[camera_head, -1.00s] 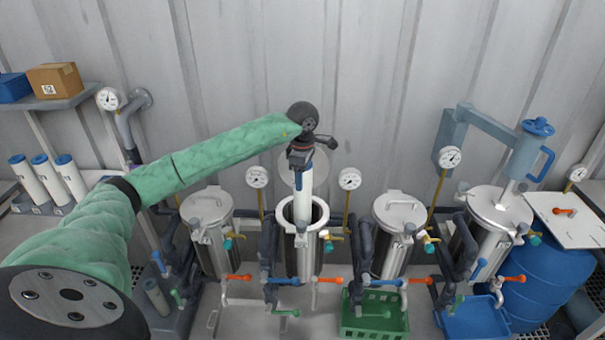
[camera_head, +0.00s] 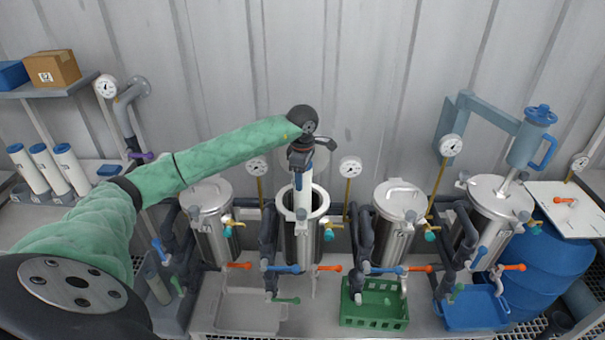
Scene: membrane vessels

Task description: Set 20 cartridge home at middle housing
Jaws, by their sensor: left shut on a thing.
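My left gripper (camera_head: 301,160) is above the open middle housing (camera_head: 302,240), a steel vessel with a white rim. It is shut on a white cartridge with a blue top (camera_head: 302,200). The cartridge is upright, and its lower part is inside the mouth of the housing, hidden by the rim. I cannot tell how deep it reaches. The housing's round lid stands raised behind the gripper, mostly hidden. My right gripper is not in view.
Closed steel vessels stand left (camera_head: 213,215) and right (camera_head: 398,215) of the middle one. Gauges, valves and dark pipes crowd between them. White cartridges with blue caps (camera_head: 45,170) stand at the far left. A green crate (camera_head: 375,318) and a blue tray (camera_head: 472,312) are in front.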

